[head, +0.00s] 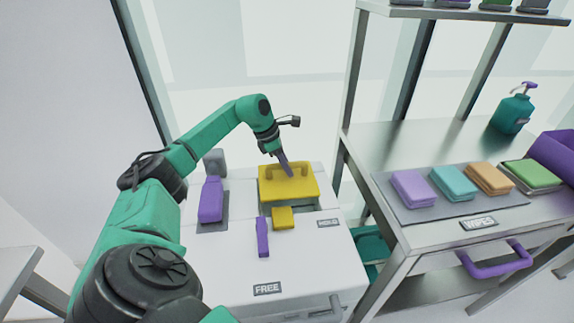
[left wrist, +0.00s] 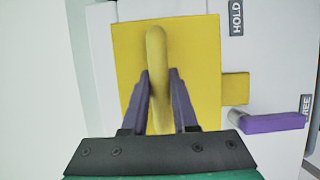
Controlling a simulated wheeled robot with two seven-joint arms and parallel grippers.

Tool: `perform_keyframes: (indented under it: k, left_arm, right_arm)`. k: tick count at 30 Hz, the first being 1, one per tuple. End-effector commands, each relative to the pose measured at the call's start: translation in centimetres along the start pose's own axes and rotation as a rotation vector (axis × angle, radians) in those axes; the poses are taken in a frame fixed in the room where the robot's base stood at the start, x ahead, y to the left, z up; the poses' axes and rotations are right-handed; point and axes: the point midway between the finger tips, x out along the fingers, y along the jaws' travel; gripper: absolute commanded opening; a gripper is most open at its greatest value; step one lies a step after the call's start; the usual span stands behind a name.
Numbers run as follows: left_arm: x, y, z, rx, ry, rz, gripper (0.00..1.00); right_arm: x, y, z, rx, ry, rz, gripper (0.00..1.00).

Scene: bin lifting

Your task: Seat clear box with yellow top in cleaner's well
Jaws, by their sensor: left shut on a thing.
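The box's yellow top (head: 305,190) shows over the back of the white cleaner (head: 230,270), with a raised yellow bar handle. My left gripper (head: 289,173) reaches down onto this handle. In the left wrist view the fingers of my left gripper (left wrist: 159,80) are on both sides of the handle (left wrist: 156,45), shut on it, above the yellow top (left wrist: 200,50). The clear walls are mostly hidden under the top. I cannot tell how deep the box sits in the well. My right gripper is not in view.
A purple lever (head: 262,238) and a small yellow block (head: 283,218) are in front of the box, between FREE and HOLD labels. A purple bottle-like thing (head: 210,200) stands left. A metal table (head: 405,155) with folded wipes (head: 411,188) is at right.

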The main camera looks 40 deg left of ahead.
Motion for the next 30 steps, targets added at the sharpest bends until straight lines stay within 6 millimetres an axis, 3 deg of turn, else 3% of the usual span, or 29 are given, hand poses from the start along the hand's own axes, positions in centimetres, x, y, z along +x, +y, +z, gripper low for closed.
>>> perform_keyframes:
  k: [2,3,6,14,18,23,30]
  left_arm:
    - [-0.1,0.0,0.1,0.0,-0.003,0.001,0.0]
    - [-0.1,0.0,0.1,0.0,-0.003,0.001,0.31]
    - [-0.1,0.0,0.1,0.0,-0.002,0.001,0.62]
    - [0.1,0.0,0.0,0.0,0.001,-0.001,0.62]
    - [-0.9,0.1,0.0,0.0,0.0,0.001,0.62]
    - [-4.8,0.1,0.0,0.001,-0.001,0.005,0.62]
    - [-12.0,0.0,0.1,0.0,-0.004,0.003,0.62]
  right_arm:
    - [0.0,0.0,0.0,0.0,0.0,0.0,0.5]
    - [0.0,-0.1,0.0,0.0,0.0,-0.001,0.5]
    - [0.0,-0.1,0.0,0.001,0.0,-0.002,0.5]
    - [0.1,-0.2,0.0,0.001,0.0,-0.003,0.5]
    - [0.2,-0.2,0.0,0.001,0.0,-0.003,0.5]
    - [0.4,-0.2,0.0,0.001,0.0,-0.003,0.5]
    - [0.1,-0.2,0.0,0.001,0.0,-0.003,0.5]
